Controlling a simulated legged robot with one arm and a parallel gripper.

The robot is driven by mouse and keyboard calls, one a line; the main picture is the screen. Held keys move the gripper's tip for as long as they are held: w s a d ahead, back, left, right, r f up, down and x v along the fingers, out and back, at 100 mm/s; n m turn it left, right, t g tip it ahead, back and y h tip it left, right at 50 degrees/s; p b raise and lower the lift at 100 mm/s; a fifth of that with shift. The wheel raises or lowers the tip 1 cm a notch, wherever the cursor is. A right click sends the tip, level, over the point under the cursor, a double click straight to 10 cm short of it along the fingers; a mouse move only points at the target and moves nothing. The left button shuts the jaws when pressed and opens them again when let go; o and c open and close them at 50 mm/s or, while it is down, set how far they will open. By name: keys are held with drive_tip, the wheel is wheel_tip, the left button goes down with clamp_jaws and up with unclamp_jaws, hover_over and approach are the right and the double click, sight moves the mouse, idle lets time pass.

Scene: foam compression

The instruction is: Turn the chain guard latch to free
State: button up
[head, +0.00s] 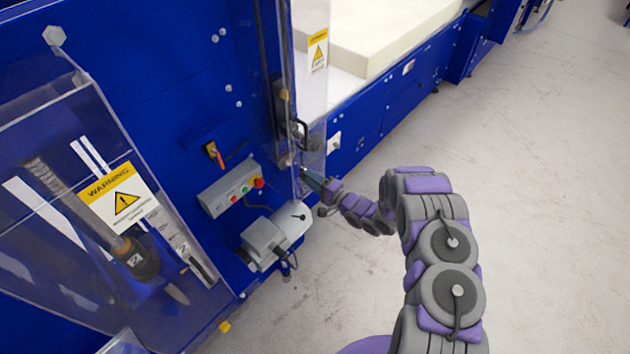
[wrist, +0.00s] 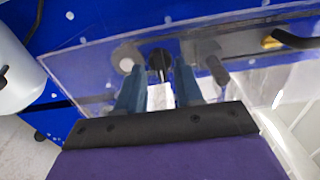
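The clear chain guard panel (head: 313,140) stands upright at the machine's front corner in the head view. My gripper (head: 312,178) is at its lower part. In the wrist view the two blue-grey fingers of my gripper (wrist: 159,78) are apart, pointing at the clear panel (wrist: 90,75). A small black part (wrist: 160,63), which looks like the latch, shows between and just beyond the fingertips. A pale strip shows below it, between the fingers. I cannot tell whether the fingers touch the latch. In the head view the latch is too small to make out.
A grey button box (head: 230,191) and a grey motor housing (head: 275,238) stick out left of my gripper. A black handle (head: 303,130) is above it. A hinged clear guard (head: 75,190) with a warning sign is at far left. The floor (head: 530,200) at right is clear.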

drive_tip(key=shift+d, duration=0.1)
drive_tip(key=b+v, duration=0.2)
drive_tip(key=v, duration=1.5)
drive_tip(key=shift+s+d+f, duration=0.1)
drive_tip(key=shift+d+f, duration=0.05)
